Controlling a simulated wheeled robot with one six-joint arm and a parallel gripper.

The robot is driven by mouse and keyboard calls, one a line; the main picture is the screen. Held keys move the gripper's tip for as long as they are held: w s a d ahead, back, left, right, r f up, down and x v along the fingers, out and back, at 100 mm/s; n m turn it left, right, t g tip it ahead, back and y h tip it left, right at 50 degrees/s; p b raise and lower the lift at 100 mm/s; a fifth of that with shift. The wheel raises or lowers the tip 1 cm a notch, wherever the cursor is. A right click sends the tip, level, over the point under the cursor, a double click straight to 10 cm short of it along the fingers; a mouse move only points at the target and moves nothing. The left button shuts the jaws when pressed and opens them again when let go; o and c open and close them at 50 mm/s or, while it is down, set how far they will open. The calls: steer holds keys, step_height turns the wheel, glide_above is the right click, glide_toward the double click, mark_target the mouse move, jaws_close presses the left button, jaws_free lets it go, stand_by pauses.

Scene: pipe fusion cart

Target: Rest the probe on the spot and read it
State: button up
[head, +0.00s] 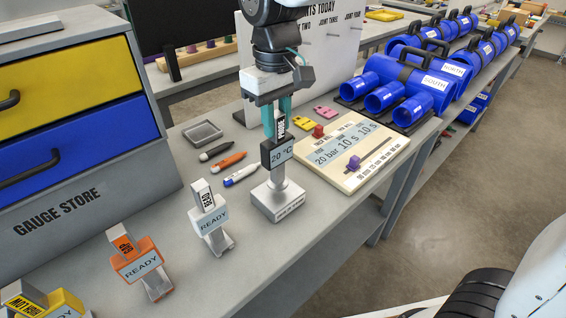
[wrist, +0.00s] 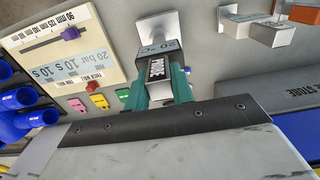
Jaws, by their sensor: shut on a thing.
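My gripper (head: 277,122) is shut on the probe (head: 277,154), a dark, upright tool with a grey display reading 20 °C and a pale shaft below. The shaft runs down to a silver block (head: 277,203) on the bench, with small print on its front edge. I cannot tell whether the tip touches the block or the probe stands in it. In the wrist view, my teal fingers (wrist: 158,93) are on either side of the probe's labelled dark grip, and its display (wrist: 158,46) shows beyond them. The probe hides much of the block there.
A cream panel (head: 355,160) reading 20 bar, 10 s, 10 s lies right of the probe. Markers (head: 228,160) and a small grey tray (head: 202,132) lie left.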

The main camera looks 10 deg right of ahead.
steer(key=shift+r, duration=2.25)
